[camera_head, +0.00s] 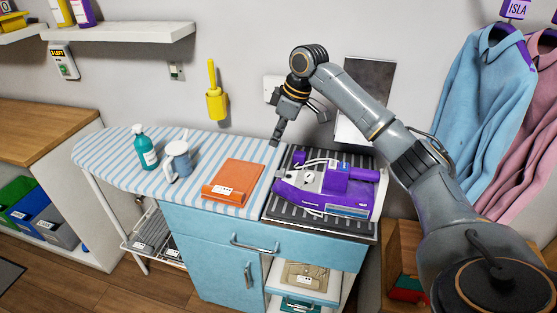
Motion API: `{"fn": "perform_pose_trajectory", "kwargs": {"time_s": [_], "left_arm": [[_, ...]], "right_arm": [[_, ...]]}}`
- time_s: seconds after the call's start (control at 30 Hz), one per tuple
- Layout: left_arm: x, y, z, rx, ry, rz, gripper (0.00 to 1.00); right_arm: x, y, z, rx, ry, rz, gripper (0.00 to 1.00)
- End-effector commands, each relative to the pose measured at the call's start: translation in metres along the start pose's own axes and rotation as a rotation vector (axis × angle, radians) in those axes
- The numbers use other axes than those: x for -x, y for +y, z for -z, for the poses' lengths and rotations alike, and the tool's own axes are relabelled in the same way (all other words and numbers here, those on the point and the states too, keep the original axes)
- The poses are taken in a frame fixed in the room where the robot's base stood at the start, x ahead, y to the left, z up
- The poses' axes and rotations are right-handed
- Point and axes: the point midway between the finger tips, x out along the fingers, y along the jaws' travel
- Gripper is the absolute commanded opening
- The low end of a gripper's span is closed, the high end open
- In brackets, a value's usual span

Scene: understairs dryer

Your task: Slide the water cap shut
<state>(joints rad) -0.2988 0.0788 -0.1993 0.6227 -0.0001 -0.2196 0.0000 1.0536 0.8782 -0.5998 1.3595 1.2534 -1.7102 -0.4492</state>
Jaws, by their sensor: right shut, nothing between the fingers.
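The purple and white steam iron station (352,203) rests on a dark ribbed mat on the right of the blue cabinet. A small purple block (299,158) stands at its back left; I cannot tell whether this is the water cap or how far it is slid. My right gripper (275,141) is shut and empty. It points down near the back edge of the ironing surface, left of the station and apart from it in the picture. My left gripper is not in view.
A yellow holder (216,103) hangs on the wall. Blue and pink shirts (490,100) hang at right.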

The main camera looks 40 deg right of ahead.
Motion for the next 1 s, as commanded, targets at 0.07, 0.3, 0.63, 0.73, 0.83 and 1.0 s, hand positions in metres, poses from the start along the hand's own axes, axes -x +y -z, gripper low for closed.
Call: {"fn": "perform_pose_trajectory", "kwargs": {"time_s": [0.07,0.3,0.63,0.73,0.83,1.0], "left_arm": [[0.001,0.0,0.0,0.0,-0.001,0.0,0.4],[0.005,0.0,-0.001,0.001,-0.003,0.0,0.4],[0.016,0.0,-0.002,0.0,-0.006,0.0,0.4],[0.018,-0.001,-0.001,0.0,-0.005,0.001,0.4],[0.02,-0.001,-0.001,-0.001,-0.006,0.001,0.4],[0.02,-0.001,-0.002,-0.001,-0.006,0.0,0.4]], "right_arm": [[-0.005,0.001,0.0,-0.002,-0.001,0.003,0.0],[-0.049,-0.001,0.0,-0.003,-0.003,0.005,0.0],[-0.09,0.001,-0.016,-0.003,-0.002,-0.003,0.0],[-0.087,0.001,-0.028,-0.002,-0.002,-0.001,0.0],[-0.085,0.0,-0.034,-0.001,0.0,-0.001,0.0],[-0.084,0.0,-0.038,-0.001,0.002,0.001,0.0]]}}
